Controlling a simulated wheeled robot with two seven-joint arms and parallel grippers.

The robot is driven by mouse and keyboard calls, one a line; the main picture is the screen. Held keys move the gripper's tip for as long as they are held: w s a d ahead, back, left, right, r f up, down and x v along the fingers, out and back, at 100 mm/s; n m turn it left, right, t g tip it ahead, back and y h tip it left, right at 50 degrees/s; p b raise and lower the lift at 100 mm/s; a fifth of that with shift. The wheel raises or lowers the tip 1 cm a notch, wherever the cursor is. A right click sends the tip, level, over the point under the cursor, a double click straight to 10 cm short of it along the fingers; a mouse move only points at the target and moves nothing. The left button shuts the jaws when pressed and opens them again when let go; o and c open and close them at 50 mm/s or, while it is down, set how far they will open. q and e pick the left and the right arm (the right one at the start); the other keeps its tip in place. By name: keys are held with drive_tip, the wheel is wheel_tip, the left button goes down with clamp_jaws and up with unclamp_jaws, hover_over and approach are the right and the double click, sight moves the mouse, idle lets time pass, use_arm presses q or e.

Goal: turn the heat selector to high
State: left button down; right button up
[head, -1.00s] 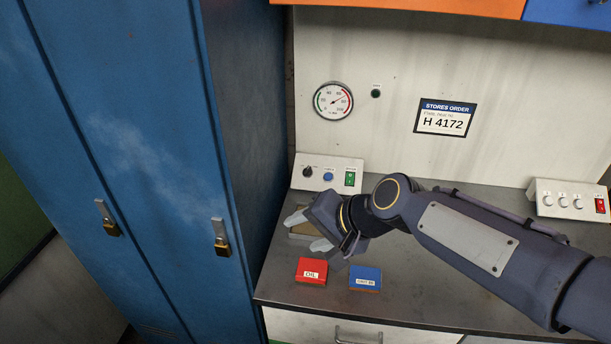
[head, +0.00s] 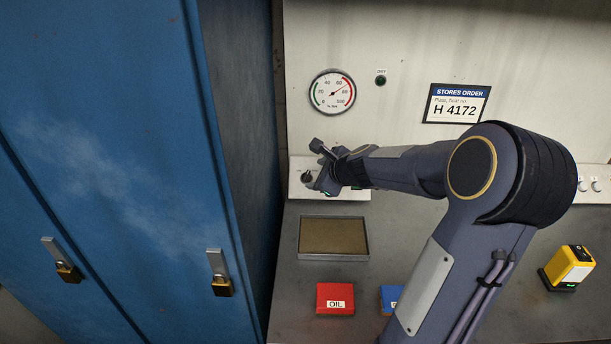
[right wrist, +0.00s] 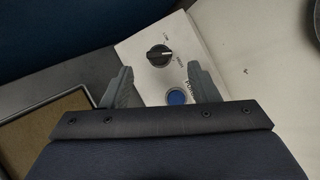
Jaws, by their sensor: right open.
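The heat selector is a round black knob (right wrist: 160,55) with a pale line across it, on a white control panel (right wrist: 212,30) in the right wrist view. Small labels stand around it; which one the line points at I cannot tell. In the head view the knob (head: 306,177) shows at the panel's left end. My right gripper (head: 314,166) is open and empty, over the panel's left part. In the right wrist view its fingers (right wrist: 160,69) are spread, with the knob beyond and between their tips, apparently untouched. My left gripper is not in view.
A blue button (right wrist: 176,97) sits beside the knob. A shallow tray (head: 334,222), a red OIL box (head: 335,297) and a partly hidden blue box (head: 390,296) are on the bench. A blue locker (head: 235,130) stands close on the left. A yellow device (head: 569,266) is at right.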

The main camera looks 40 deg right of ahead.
sight(307, 177)
drive_tip(key=x, duration=0.6)
drive_tip(key=shift+a, duration=0.1)
drive_tip(key=shift+s, duration=0.1)
drive_tip(key=c, duration=1)
drive_tip(key=shift+f+b, duration=0.1)
drive_tip(key=shift+b, duration=0.5)
drive_tip(key=m+b, duration=0.1)
drive_tip(key=b, duration=0.1)
drive_tip(key=m+h+b, duration=0.1)
drive_tip(key=m+b, duration=0.1)
drive_tip(key=shift+a+f+t, duration=0.15)
drive_tip(key=shift+f+t, duration=0.05)
drive_tip(key=shift+t, duration=0.2)
drive_tip(key=shift+r+m+h+b, duration=0.2)
drive_tip(key=shift+m+h+b, duration=0.3)
drive_tip(key=shift+m, duration=0.3)
drive_tip(key=shift+r, duration=0.1)
drive_tip(key=o, duration=1)
